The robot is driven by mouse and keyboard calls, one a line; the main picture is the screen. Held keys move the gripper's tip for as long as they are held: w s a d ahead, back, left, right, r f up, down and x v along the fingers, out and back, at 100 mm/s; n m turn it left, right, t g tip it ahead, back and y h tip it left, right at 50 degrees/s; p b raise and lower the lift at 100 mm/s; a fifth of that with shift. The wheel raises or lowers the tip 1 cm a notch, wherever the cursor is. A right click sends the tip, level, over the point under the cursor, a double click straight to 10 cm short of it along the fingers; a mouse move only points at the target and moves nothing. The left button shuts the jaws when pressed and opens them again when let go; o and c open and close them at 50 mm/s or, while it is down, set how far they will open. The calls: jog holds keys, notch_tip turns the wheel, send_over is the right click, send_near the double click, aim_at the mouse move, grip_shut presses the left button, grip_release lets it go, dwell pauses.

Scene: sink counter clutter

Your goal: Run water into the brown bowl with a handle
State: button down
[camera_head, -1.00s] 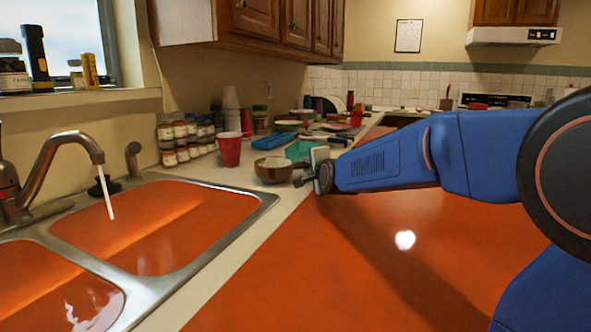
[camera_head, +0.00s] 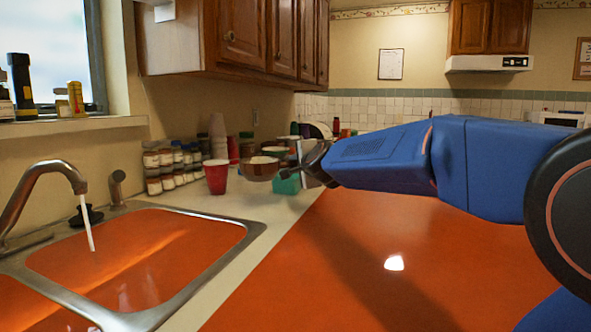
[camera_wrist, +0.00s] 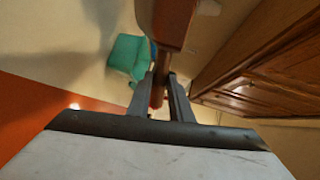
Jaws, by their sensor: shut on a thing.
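The brown bowl (camera_head: 258,170) is held off the counter by my gripper (camera_head: 296,177), to the right of the red cup in the head view. In the wrist view, my gripper (camera_wrist: 162,98) is shut on the bowl's brown handle (camera_wrist: 172,25); most of the bowl is out of that frame. The faucet (camera_head: 50,180) at the left runs a thin stream of water (camera_head: 87,222) into the sink basin (camera_head: 140,255). The bowl is well to the right of the stream.
A red cup (camera_head: 216,176) and several spice jars (camera_head: 165,168) stand behind the sink. A teal box (camera_head: 287,184) is below the gripper, and also shows in the wrist view (camera_wrist: 126,55). Wooden cabinets (camera_head: 240,40) hang above.

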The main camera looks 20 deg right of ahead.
aim_at(264, 170)
jog(key=s+a, duration=0.1)
jog(key=a, duration=0.2)
jog(key=s+a+n+y, duration=0.1)
jog(key=a, duration=0.3)
jog(key=s+a+y, duration=0.1)
jog(key=s+a, duration=0.1)
jog(key=a, duration=0.1)
jog(key=shift+a+f+n, duration=0.3)
jog(key=shift+a, duration=0.05)
jog(key=s+a+f+n+g+y, duration=0.2)
jog(key=s+a+n+y, duration=0.1)
jog(key=s+a, duration=0.85)
jog(key=s+a+f+n+g+y, duration=0.15)
jog(key=s+a+y, duration=0.25)
jog(key=s+a, duration=0.75)
jog(key=w+d+x, duration=0.1)
jog(key=x, duration=1.8)
jog(key=shift+d+f+n, duration=0.25)
jog(key=shift+f+n, duration=0.1)
jog(key=shift+s+t, duration=0.1)
jog(key=shift+t, duration=0.15)
dwell(1.9)
